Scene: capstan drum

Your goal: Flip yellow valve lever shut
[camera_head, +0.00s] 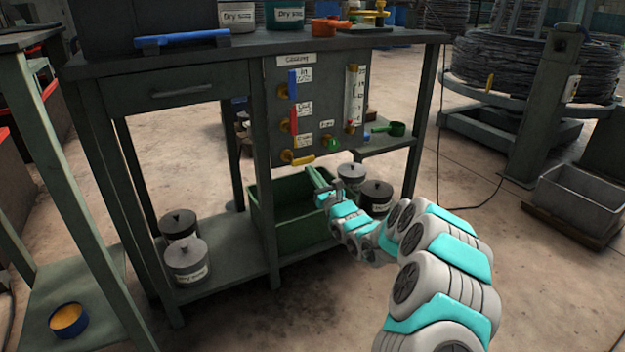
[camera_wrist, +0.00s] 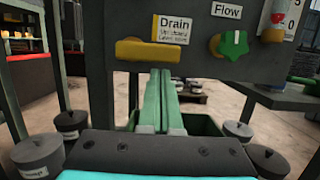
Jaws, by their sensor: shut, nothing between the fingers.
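The yellow valve lever (camera_head: 302,160) is the lowest of three levers on the grey panel; it also shows in the wrist view (camera_wrist: 150,50). It lies about level, beside a "Drain" label (camera_wrist: 171,29) whose smaller text is hard to read. My gripper (camera_head: 311,170) is shut and empty, its green fingers pointing at the panel. In the wrist view my fingertips (camera_wrist: 161,73) appear just below the lever's right part. I cannot tell whether they touch it.
Above on the panel (camera_head: 330,95) are a blue lever (camera_head: 292,83) and a red lever (camera_head: 294,118), both upright. A green flow knob (camera_wrist: 234,45) sits to the right. A green bin (camera_head: 262,215) and lidded pots (camera_head: 376,195) stand below.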

